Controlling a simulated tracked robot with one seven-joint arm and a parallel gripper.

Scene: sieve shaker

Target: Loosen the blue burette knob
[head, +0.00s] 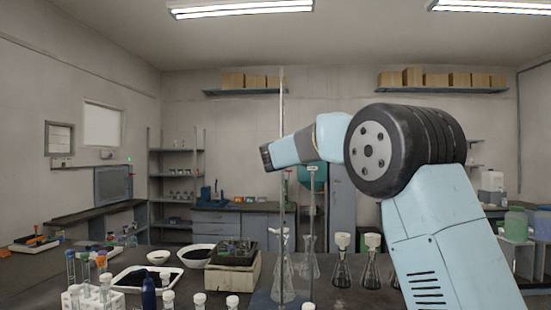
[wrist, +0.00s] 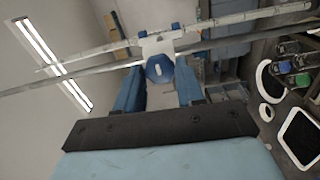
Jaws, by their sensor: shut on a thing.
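The blue burette knob (wrist: 157,65) is round and sits in front of a white fitting (wrist: 155,42) in the wrist view. My gripper (wrist: 160,74) has its two blue fingers on either side of the knob and is shut on it. Two long thin tubes or rods cross the wrist view behind the knob; I cannot tell which is the burette. In the head view my gripper (head: 265,157) is beside a tall thin upright tube (head: 283,110). The knob cannot be made out in the head view.
A conical flask (head: 283,282) stands at the tube's foot. Several stoppered flasks (head: 342,268) stand to the right. White bowls (head: 197,256), a dark tray with a pale base (head: 232,275), a powder tray (head: 147,279) and a tube rack (head: 90,298) stand to the left.

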